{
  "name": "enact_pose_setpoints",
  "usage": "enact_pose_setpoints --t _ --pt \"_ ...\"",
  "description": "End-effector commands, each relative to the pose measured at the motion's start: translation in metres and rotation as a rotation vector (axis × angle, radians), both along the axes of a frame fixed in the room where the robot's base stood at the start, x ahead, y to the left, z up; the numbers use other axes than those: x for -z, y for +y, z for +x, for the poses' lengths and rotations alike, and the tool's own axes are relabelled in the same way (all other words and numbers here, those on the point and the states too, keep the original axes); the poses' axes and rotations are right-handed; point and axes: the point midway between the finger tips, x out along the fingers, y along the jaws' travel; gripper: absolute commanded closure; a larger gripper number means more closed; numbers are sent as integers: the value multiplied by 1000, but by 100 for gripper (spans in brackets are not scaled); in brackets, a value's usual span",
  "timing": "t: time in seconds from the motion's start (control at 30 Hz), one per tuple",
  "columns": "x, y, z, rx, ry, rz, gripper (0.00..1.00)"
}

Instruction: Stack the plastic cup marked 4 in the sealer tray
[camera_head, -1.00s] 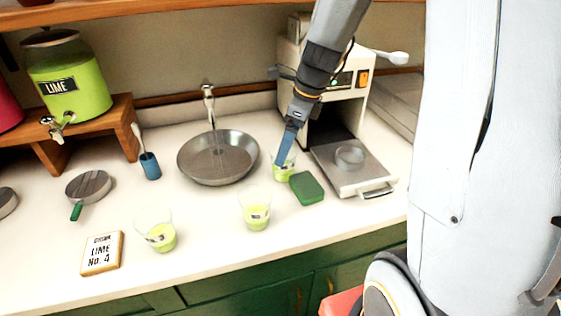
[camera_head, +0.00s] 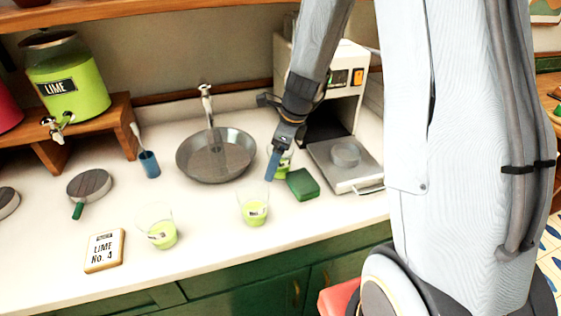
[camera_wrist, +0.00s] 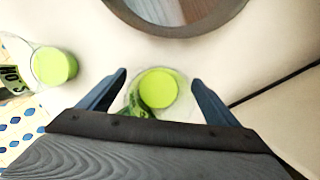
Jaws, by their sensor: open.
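Three clear plastic cups of lime drink stand on the white counter: one beside my gripper (camera_head: 285,168), one at the front middle (camera_head: 254,208), one at the front left (camera_head: 161,231). Their numbers are too small to read in the head view. My gripper (camera_head: 273,167) is open over the rear cup. In the wrist view a cup (camera_wrist: 158,88) lies between its two fingers, with a gap on each side; its marking is not readable. The sealer (camera_head: 352,62) stands at the back right with its metal tray (camera_head: 325,158) pulled out. A round opening shows in the tray.
A green sponge (camera_head: 302,184) lies close to the rear cup, before the tray. A round metal basin (camera_head: 190,168) is to the left. A sign (camera_head: 104,250) reads "LIME No. 4". A lime dispenser (camera_head: 65,80) stands at the back left.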

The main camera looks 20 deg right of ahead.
Motion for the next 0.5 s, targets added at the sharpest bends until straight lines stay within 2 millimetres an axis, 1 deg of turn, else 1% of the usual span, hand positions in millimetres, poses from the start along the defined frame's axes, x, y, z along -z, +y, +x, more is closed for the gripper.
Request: enact_pose_setpoints --t 0.03,0.3,0.5 --pt "0 0 0 0 0 0 19" --pt "0 0 0 0 0 0 64" --pt "0 0 0 0 0 0 65"
